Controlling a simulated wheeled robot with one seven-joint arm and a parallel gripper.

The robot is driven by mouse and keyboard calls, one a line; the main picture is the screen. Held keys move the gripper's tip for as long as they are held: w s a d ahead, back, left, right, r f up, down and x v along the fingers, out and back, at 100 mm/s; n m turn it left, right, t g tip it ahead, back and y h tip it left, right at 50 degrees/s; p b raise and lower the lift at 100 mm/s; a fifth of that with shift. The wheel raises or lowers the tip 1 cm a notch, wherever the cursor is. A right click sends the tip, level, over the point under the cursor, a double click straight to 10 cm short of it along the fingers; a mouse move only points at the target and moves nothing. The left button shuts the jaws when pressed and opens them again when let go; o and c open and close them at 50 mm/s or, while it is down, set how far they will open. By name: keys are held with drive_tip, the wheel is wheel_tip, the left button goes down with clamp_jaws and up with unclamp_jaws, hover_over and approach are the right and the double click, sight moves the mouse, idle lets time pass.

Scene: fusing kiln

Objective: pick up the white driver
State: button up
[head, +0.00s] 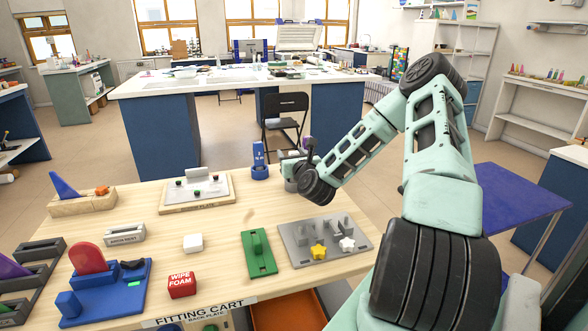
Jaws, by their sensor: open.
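A white star-shaped piece (347,244) stands on a grey plate (318,259) at the right front of the wooden table. It may be the white driver, but I cannot tell for sure. A yellow star-shaped piece (318,251) is just left of it, with grey upright posts behind both. My gripper (291,166) is open above the back right part of the table, beyond and left of the white piece and apart from it. My own wrist partly hides the gripper, and its fingers are small and hard to make out.
A white block (193,243), a red wipe-foam box (182,285) and a blue stand (105,292) are further left. A blue upright object (259,162) stands near my gripper. Bare wood lies between them.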

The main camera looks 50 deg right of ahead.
drive_tip(key=c, duration=1.2)
drive_tip(key=shift+o, duration=0.2)
